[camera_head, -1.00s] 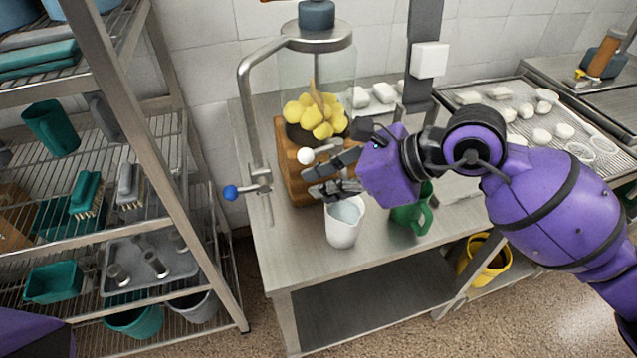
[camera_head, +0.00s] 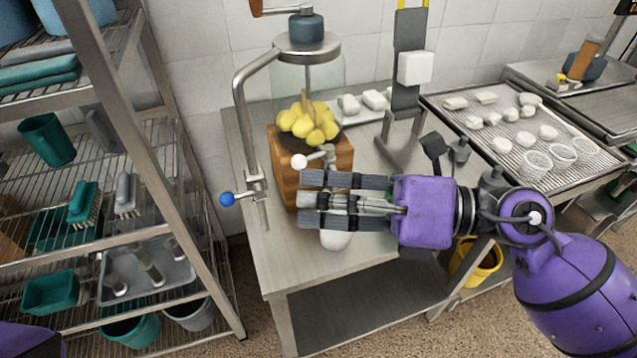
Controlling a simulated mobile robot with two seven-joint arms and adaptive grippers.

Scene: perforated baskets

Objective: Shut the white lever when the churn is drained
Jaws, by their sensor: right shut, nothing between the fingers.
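The churn (camera_head: 302,70) is a clear glass cylinder on a wooden base (camera_head: 343,160), with yellow lumps (camera_head: 308,122) inside; I see no clear liquid level. The white lever (camera_head: 299,161) ends in a white ball beside a metal spout on the front of the base, its ball pointing left. My right gripper (camera_head: 308,200) is shut and empty, pointing left, just below the lever in the picture and apart from its ball. A white pitcher (camera_head: 335,241) stands below, mostly hidden behind the fingers. My left gripper is out of view.
A blue-knobbed lever (camera_head: 227,199) sits on the metal pipe stand (camera_head: 240,110) left of the churn. A wire shelf rack (camera_head: 170,160) stands at the left. A tray with white pieces (camera_head: 515,120) is at the right, and a yellow bucket (camera_head: 475,262) is below.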

